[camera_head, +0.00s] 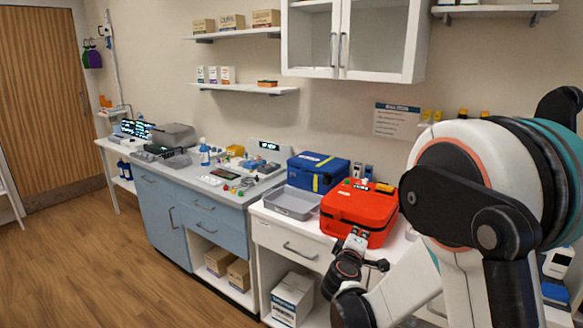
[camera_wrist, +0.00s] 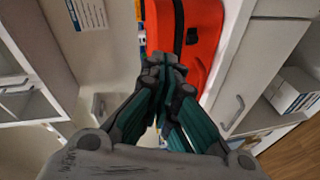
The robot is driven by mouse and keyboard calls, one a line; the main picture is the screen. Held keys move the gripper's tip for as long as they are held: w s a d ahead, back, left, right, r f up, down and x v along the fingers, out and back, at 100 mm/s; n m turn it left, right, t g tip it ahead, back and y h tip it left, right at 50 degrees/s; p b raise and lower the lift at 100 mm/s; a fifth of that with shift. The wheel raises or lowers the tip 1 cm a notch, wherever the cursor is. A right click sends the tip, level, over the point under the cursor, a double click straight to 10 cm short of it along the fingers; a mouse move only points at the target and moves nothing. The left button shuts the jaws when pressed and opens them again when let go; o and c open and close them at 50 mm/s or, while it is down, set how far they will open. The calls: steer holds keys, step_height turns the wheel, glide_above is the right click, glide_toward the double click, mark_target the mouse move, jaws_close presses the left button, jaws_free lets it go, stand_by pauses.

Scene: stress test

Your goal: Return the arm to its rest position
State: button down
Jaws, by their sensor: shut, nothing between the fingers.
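My arm reaches in from the right side of the head view and bends down toward the counter's front edge. My gripper (camera_head: 356,236) is at the front of the red case (camera_head: 361,207), overlapping its lower front in the picture. In the wrist view my gripper (camera_wrist: 164,68) has its fingertips together with nothing between them. The red case (camera_wrist: 202,45) lies just beyond the fingertips there. I cannot tell whether the fingers touch it. My upper arm hides part of the counter at the right.
A grey tray (camera_head: 292,202) and a blue case (camera_head: 318,171) stand left of the red case on the white counter (camera_head: 280,222). A wall cabinet (camera_head: 354,38) hangs above. Small items crowd the blue-fronted counter. The wooden floor (camera_head: 90,255) at the left is clear.

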steer(key=s+d+r+m+g+y, duration=0.1)
steer(key=s+d+r+m+g, duration=0.15)
steer(key=s, duration=0.55)
steer(key=s+d+r+m+g, duration=0.2)
steer(key=s+r+m, duration=0.2)
steer(key=s, duration=0.4)
steer(key=s+a+m+g+y, duration=0.1)
steer(key=s+a+m+y, duration=0.1)
steer(key=s, duration=0.8)
steer(key=s+a+f+m+g+y, duration=0.1)
steer(key=s+a+m+g+y, duration=0.1)
steer(key=s, duration=0.8)
steer(key=shift+s+a+f+y, duration=0.3)
steer(key=shift+a+y, duration=0.25)
steer(key=shift+y, duration=0.05)
